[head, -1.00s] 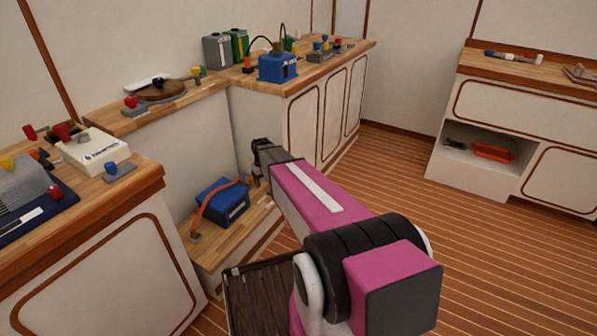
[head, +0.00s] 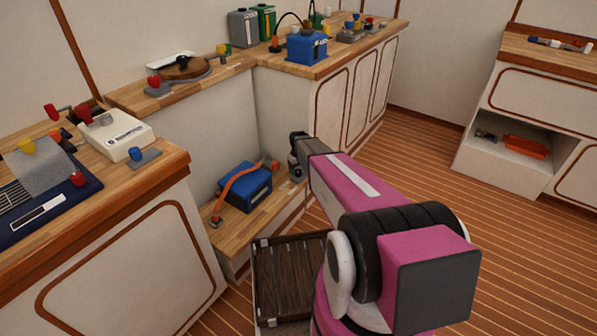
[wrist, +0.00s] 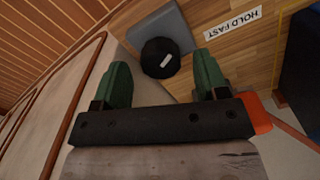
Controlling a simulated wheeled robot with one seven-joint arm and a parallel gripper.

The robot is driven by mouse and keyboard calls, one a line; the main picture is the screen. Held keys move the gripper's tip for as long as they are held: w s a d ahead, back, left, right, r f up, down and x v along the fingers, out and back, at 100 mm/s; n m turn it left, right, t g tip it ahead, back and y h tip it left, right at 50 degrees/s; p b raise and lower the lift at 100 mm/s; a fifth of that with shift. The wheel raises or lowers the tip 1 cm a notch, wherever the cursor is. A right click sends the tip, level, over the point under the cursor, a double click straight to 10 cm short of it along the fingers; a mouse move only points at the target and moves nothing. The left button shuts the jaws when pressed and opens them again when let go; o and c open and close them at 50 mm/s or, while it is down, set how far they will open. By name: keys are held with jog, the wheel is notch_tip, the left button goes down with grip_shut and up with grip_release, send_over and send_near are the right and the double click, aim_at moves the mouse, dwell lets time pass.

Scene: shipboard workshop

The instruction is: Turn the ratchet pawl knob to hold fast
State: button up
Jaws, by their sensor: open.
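A round black knob (wrist: 156,50) with a short white mark shows in the wrist view. It sits by a grey base plate (wrist: 158,22) on a wooden surface. A white label reading "HOLD FAST" (wrist: 232,24) lies to its right, upside down in the picture. My gripper (wrist: 162,62) is open, its two green fingers apart on either side of the knob. I cannot tell how far the fingertips are above it. In the head view, my gripper (head: 297,150) is over the far right end of the low wooden bench (head: 232,245); the knob cannot be made out there.
A blue box (head: 245,187) with an orange strap stands on the low bench, left of my gripper. White cabinets (head: 330,115) rise behind it. A counter with devices (head: 165,172) is at the left. Open wooden floor (head: 420,150) lies to the right.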

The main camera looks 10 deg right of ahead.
jog(key=shift+f, duration=0.65)
jog(key=c, duration=0.9)
jog(key=shift+m, duration=0.5)
jog(key=m, duration=0.5)
jog(key=shift+m, duration=0.3)
jog(key=m, duration=0.5)
jog(key=shift+m, duration=0.3)
jog(key=o, duration=0.9)
